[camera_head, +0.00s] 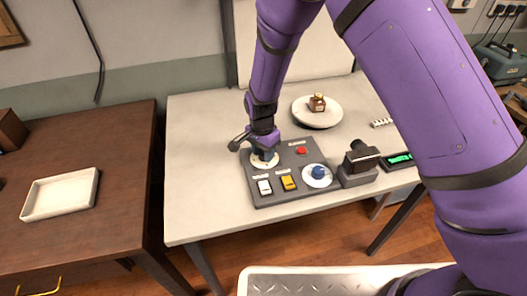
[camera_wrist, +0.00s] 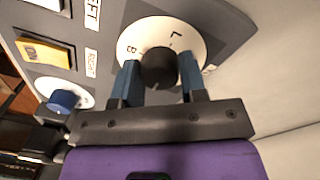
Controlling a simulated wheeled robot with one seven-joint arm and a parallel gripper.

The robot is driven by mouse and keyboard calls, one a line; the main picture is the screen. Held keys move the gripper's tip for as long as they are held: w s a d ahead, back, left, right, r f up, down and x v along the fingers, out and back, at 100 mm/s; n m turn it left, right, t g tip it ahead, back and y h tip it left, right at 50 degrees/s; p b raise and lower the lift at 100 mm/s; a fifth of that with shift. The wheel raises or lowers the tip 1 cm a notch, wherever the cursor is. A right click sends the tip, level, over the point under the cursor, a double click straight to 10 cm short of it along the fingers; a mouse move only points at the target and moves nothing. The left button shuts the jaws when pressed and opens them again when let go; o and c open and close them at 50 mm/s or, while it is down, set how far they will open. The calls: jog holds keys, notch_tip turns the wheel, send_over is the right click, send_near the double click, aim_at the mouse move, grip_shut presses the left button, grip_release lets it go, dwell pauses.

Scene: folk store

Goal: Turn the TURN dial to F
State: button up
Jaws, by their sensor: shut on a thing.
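A dark grey control panel (camera_head: 262,198) lies on the white table. At its back left is a dial with a white lettered disc (camera_head: 258,163); the wrist view shows the letters L and B on this disc (camera_wrist: 132,40). My gripper (camera_head: 264,152) points down over this dial. In the wrist view its two blue fingers stand on either side of the round dark knob (camera_wrist: 159,66), shut on it. An F is not visible, and my gripper hides part of the disc. I cannot read a TURN label.
The panel also has a white switch (camera_head: 264,187), a yellow switch (camera_head: 288,183), a red button (camera_head: 301,151) and a blue knob (camera_head: 318,171) on a white disc. A dark device (camera_head: 361,158) stands right of the panel.

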jog(key=n, duration=0.4)
jog(key=shift+n, duration=0.3)
jog(key=n, duration=0.4)
jog(key=shift+d+n, duration=0.1)
jog(key=shift+n, duration=0.2)
jog(key=n, duration=0.4)
jog(key=shift+d+t, duration=0.1)
jog(key=shift+t, duration=0.3)
jog(key=shift+n, duration=2.1)
jog(key=o, duration=0.9)
